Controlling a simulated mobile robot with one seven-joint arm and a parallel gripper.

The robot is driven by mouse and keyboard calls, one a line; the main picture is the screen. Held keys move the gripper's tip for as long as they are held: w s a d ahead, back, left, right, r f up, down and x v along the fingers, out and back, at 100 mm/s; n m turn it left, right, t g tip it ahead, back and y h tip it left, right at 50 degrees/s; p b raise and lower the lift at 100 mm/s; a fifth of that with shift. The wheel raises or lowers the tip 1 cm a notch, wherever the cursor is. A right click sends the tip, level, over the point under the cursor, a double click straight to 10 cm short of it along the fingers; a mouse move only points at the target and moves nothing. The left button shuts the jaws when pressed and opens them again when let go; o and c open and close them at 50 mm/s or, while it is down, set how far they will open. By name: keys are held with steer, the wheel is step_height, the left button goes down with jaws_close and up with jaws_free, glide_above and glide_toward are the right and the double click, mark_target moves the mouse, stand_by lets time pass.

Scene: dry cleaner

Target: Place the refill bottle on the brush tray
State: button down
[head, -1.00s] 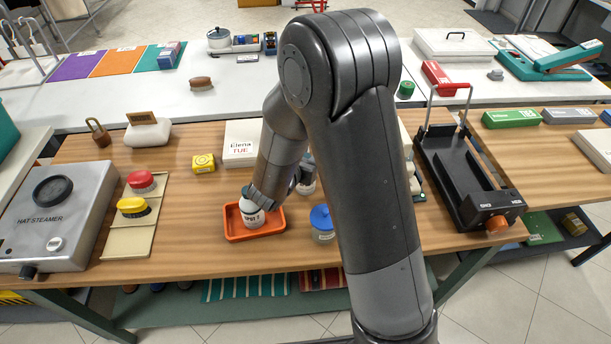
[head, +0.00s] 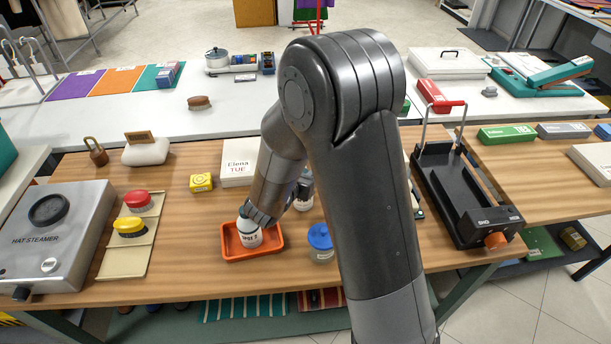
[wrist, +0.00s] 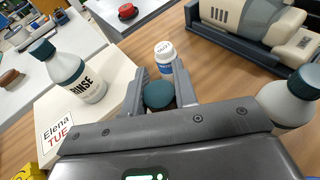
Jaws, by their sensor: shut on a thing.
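The refill bottle (head: 249,235), white with a dark teal cap, stands in an orange tray (head: 226,254) at the middle of the wooden table. Its label is too small to read surely. My gripper (head: 262,216) is shut on its top end. In the wrist view the teal cap (wrist: 159,95) sits between the fingers of my gripper (wrist: 161,88), and the bottle's body is hidden. The brush tray (head: 124,262) is beige and lies to the left, beside the steamer. A red brush and a yellow brush are on its back and middle parts; its front part is bare.
A blue-lidded jar (head: 320,243) stands close right of the orange tray. A yellow box (head: 201,182) and a white name box (head: 236,176) lie behind. The hat steamer (head: 55,238) borders the brush tray. A RINSE bottle (wrist: 80,80) stands near my gripper. Bare wood separates the two trays.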

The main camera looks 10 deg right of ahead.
step_height(320, 180, up, 9)
steer(key=w+d+f+n+t+y, duration=0.1)
steer(key=w+d+f+n+y, duration=0.1)
steer(key=d+f, duration=0.35)
steer(key=w+d+f+n+t+y, duration=0.1)
steer(key=w+d+f+y, duration=0.1)
steer(key=d, duration=0.7)
step_height(320, 180, up, 14)
steer(key=s+a+n+y, duration=0.1)
steer(key=a+n, duration=0.1)
steer(key=a, duration=1.1)
steer(key=w+a+f, duration=0.1)
steer(key=a+f, duration=0.4)
steer(key=f, duration=0.3)
steer(key=w+a+f, duration=0.2)
steer(key=a+f, duration=0.4)
steer(key=f, duration=0.2)
steer(key=shift+f, duration=0.3)
steer(key=shift+w+a+f, duration=0.1)
